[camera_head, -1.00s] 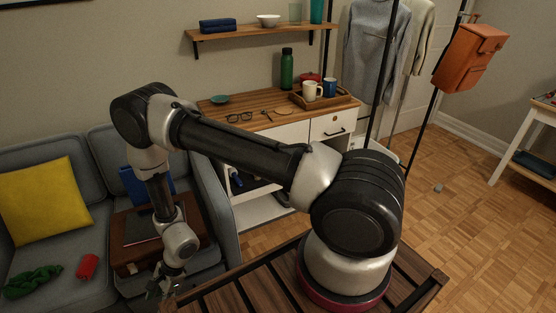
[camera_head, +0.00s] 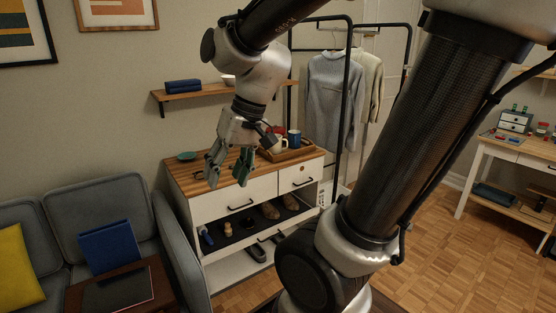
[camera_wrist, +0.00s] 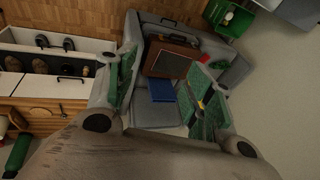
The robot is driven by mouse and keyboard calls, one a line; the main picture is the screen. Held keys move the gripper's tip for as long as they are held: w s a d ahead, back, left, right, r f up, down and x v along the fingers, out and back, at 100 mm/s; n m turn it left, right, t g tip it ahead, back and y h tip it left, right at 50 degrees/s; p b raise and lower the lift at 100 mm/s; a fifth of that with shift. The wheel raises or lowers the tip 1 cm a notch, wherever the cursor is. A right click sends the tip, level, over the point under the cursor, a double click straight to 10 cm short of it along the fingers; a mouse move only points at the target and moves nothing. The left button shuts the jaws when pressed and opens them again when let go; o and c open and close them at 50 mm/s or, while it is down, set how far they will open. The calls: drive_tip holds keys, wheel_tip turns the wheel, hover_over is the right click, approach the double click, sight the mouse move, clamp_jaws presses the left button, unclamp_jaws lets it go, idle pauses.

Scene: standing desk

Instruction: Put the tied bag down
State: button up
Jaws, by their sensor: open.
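I cannot make out a tied bag in either current view. My gripper (camera_head: 228,174) hangs in the air in front of the wooden cabinet top in the head view, fingers pointing down and spread apart. In the wrist view my gripper (camera_wrist: 165,90) shows two green-padded fingers wide apart. Nothing is held between them; the sofa and a blue book show through the gap.
The cabinet (camera_head: 184,174) has shoes on its open shelf. A tray (camera_head: 300,153) with mugs sits on top. A grey sofa (camera_head: 92,203) holds a blue book (camera_head: 110,246) and a yellow cushion (camera_head: 17,268). Clothes (camera_head: 334,105) hang on a rack. Bare floor (camera_head: 480,240) lies at right.

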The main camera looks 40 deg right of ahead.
drive_tip(key=s+d+r+t+h, duration=0.1)
drive_tip(key=s+d+r+h, duration=0.2)
drive_tip(key=s+d, duration=0.4)
drive_tip(key=shift+d+n+t, duration=0.3)
drive_tip(key=shift+d+n, duration=0.1)
drive_tip(key=shift+d, duration=0.4)
